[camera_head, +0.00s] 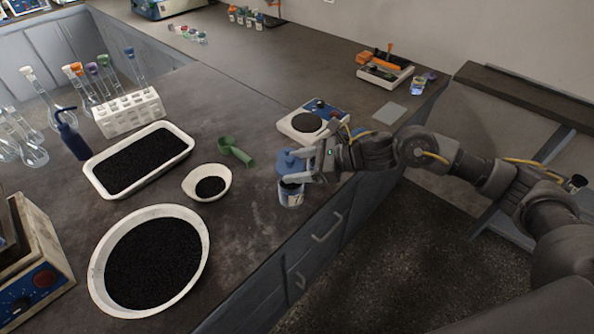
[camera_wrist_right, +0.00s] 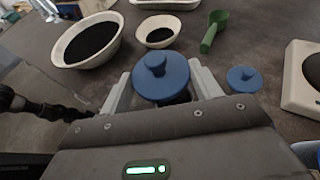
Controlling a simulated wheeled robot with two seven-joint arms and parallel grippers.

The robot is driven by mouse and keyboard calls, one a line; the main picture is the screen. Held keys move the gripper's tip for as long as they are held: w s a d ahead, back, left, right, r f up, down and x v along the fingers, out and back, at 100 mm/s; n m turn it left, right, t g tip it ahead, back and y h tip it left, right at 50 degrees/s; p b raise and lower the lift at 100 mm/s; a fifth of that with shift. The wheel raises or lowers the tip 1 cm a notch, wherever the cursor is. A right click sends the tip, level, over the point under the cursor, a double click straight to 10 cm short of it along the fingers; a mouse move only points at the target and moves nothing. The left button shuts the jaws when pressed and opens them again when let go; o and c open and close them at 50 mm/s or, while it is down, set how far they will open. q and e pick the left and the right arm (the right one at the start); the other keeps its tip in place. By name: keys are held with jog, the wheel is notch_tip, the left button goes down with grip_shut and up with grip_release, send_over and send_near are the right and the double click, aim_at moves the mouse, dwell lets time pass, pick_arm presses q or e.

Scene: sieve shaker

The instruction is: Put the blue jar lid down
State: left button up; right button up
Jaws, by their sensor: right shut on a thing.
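My right gripper (camera_head: 308,166) is shut on a blue jar lid with a round knob on top. In the right wrist view the lid (camera_wrist_right: 160,82) sits between the two fingers, knob up. In the head view a small labelled jar (camera_head: 291,198) stands at the counter's front edge, just below the gripper, with dark contents at its mouth. The held lid appears above the jar; I cannot tell whether they touch. A second blue lid (camera_wrist_right: 243,79) lies on the counter in the right wrist view, beside the gripper.
A green scoop (camera_head: 236,152) and a small white bowl (camera_head: 189,186) lie left of the jar. A balance (camera_head: 285,127) stands behind the gripper. A large round pan (camera_head: 101,283) and a white tray (camera_head: 97,180) hold black grains. Bare counter (camera_head: 248,205) lies left of the jar.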

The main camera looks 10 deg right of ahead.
jog(key=shift+w+f, duration=0.35)
jog(key=shift+f, duration=0.05)
notch_tip(320, 180, down, 3)
jog(key=shift+f+p, duration=0.1)
jog(key=shift+p, duration=0.7)
jog(key=shift+f, duration=0.1)
jog(key=shift+f+b, duration=0.35)
jog(key=shift+b, duration=0.3)
jog(key=o, duration=1)
jog(key=shift+c, duration=0.2)
